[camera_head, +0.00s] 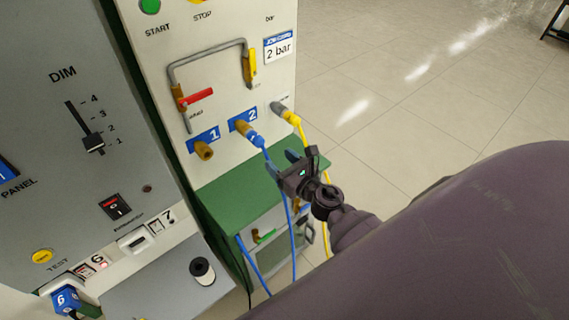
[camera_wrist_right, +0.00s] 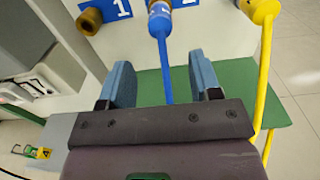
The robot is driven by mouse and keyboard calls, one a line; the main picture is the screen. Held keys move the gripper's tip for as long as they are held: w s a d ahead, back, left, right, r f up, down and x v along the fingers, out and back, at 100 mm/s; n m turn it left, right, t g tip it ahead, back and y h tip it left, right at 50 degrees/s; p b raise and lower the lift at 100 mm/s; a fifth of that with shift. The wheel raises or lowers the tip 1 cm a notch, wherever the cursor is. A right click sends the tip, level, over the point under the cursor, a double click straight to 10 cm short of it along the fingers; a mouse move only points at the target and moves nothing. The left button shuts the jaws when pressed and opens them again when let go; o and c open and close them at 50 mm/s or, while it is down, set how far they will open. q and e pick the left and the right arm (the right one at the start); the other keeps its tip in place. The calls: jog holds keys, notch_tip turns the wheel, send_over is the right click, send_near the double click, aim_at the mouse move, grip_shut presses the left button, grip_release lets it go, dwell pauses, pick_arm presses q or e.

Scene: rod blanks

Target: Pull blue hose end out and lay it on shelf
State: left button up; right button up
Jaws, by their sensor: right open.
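The blue hose end (camera_head: 254,138) sits plugged into the brass port at label 2 on the white panel; it also shows at the top of the right wrist view (camera_wrist_right: 159,22). Its blue hose (camera_head: 291,228) hangs down past the green shelf (camera_head: 232,192). My right gripper (camera_head: 282,163) is open, just below and to the right of the hose end. In the right wrist view, the hose runs between its two blue fingers, with gaps on both sides, and the hose end is beyond the fingertips. My left gripper is not in view.
A yellow hose (camera_head: 297,124) is plugged in right of port 2 and hangs close beside my right gripper. Port 1 (camera_head: 204,151) is empty. A grey pipe with a red lever (camera_head: 196,99) is above. The grey control panel (camera_head: 60,130) stands at left.

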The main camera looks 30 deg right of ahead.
aim_at(262, 144)
jog(key=shift+w+a, duration=0.25)
jog(key=shift+w, duration=1.5)
jog(key=shift+w+a, duration=0.25)
jog(key=shift+w, duration=1.5)
jog(key=shift+w+a, duration=0.25)
jog(key=shift+w, duration=1.5)
jog(key=shift+b, duration=0.35)
jog(key=c, duration=1)
jog(key=shift+s, duration=0.35)
jog(key=shift+s+d, duration=0.1)
jog(key=shift+s, duration=0.2)
jog(key=shift+s+d, duration=0.15)
jog(key=shift+s, duration=0.8)
jog(key=shift+s+d, duration=0.1)
jog(key=shift+s, duration=0.85)
jog(key=shift+s+d, duration=0.2)
jog(key=shift+s, duration=1.3)
jog(key=shift+s+d, duration=0.2)
jog(key=shift+s, duration=1.25)
